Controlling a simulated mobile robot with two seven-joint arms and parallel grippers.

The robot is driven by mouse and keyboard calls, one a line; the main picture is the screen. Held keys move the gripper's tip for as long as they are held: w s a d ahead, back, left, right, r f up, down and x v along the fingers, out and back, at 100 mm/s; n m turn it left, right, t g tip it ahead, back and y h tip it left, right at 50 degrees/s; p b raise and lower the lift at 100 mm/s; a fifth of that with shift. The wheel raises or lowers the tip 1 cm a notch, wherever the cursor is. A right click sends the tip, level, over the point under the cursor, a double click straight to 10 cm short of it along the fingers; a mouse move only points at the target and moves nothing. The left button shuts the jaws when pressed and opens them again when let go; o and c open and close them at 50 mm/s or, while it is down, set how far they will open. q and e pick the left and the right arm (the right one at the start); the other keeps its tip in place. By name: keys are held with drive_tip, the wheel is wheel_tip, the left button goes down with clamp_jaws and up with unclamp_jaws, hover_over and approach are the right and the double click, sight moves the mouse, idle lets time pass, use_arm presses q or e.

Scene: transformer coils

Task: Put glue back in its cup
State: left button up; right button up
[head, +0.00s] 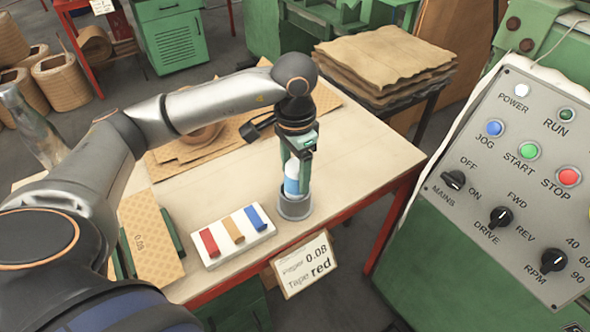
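The glue bottle (291,184), white with a blue band, stands about upright at the front right of the table. Its lower end is at the mouth of the grey cup (295,208), whose rim hides the bottom. I cannot tell how deep it sits. My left gripper (297,172) points down from above with its green fingers around the bottle's upper part, and it looks shut on it. The fingers hide part of the bottle. My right gripper is not in view.
A white tray (234,253) with red, tan and blue tape pieces lies left of the cup. A sign (304,265) hangs at the wooden table's (358,160) front edge. Brown sheets are stacked (385,60) behind. A control panel (530,170) stands at right. The table right of the cup is clear.

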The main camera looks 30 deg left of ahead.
use_arm(q)
drive_tip(key=o, duration=0.3)
wheel_tip(320, 180, up, 12)
drive_tip(key=shift+f+p, duration=0.1)
drive_tip(key=shift+p, duration=0.5)
drive_tip(key=shift+r, duration=0.35)
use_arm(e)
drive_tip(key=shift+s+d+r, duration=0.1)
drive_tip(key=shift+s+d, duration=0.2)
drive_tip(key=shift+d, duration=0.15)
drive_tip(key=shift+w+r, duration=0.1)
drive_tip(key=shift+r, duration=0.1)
use_arm(q)
drive_tip(key=shift+s, duration=0.1)
